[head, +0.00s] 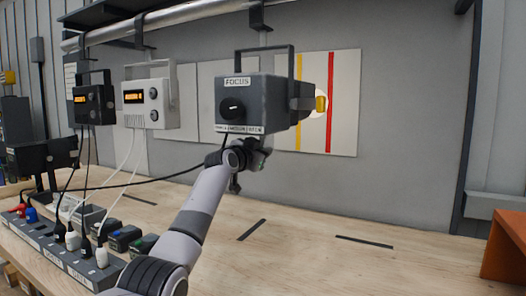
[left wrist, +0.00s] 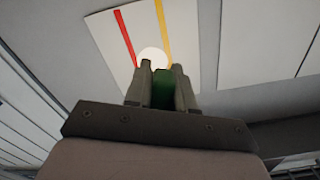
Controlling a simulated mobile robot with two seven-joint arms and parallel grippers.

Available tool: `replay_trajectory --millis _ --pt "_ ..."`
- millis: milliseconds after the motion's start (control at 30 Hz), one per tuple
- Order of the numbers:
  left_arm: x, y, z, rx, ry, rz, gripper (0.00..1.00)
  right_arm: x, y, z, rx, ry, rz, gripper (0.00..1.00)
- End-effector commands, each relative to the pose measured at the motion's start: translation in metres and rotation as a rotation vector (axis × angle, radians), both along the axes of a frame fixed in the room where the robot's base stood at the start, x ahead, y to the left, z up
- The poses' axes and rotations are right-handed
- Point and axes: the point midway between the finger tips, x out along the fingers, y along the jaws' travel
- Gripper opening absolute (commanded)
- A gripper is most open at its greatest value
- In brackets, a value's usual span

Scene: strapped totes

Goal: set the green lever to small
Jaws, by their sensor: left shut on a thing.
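The dark grey box marked FOCUS (head: 275,100) hangs from the overhead pipe, with a black knob on its front. Its lower label strip (head: 240,129) is too small to read for certain. My left gripper (head: 256,148) reaches up under the box's lower front edge. The left wrist view shows its fingers (left wrist: 161,80) shut on the green lever (left wrist: 162,92), which stands between them. In the head view the lever is hidden by my gripper and the box, so I cannot tell its setting. My right gripper is in neither view.
A white panel (head: 347,90) with red and yellow stripes hangs behind the box, with a pale round spot on it. Two smaller boxes, black (head: 93,105) and white (head: 150,103), hang left. A power strip (head: 65,255) with cables lies at lower left.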

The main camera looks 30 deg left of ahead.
Motion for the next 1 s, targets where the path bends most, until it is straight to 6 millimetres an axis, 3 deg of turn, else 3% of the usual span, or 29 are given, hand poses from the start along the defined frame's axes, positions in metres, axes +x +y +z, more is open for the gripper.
replay_trajectory --millis 300,333,400,767,1000 --pt "0.000 0.000 0.001 0.000 -0.002 0.000 0.00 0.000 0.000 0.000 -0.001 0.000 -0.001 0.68" --pt "0.000 0.000 0.001 0.000 -0.002 0.000 0.26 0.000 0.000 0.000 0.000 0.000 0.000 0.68" --pt "0.000 0.000 0.001 0.000 -0.002 0.000 0.45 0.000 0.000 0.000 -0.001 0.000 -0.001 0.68" --pt "-0.001 0.000 0.000 0.000 -0.002 0.000 0.45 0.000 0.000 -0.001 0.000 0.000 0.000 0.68" --pt "-0.014 0.000 -0.001 0.002 -0.003 0.000 0.45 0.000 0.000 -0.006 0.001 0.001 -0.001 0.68"
